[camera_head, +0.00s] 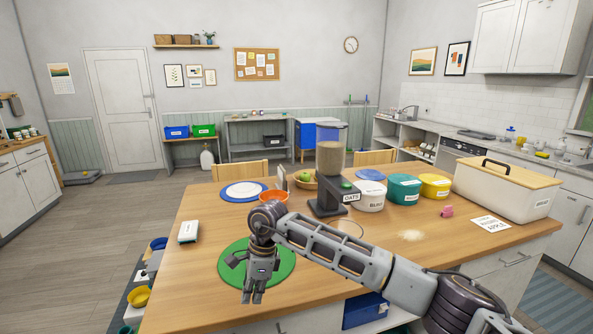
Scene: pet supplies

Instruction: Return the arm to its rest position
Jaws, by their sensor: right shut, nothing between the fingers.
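My right arm reaches in from the lower right across the wooden table (200,290). My right gripper (252,298) hangs pointing down over the green round mat (285,262). Its fingers are close together and hold nothing that I can see. The wrist and gripper cover part of the mat. My left gripper is not in view.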

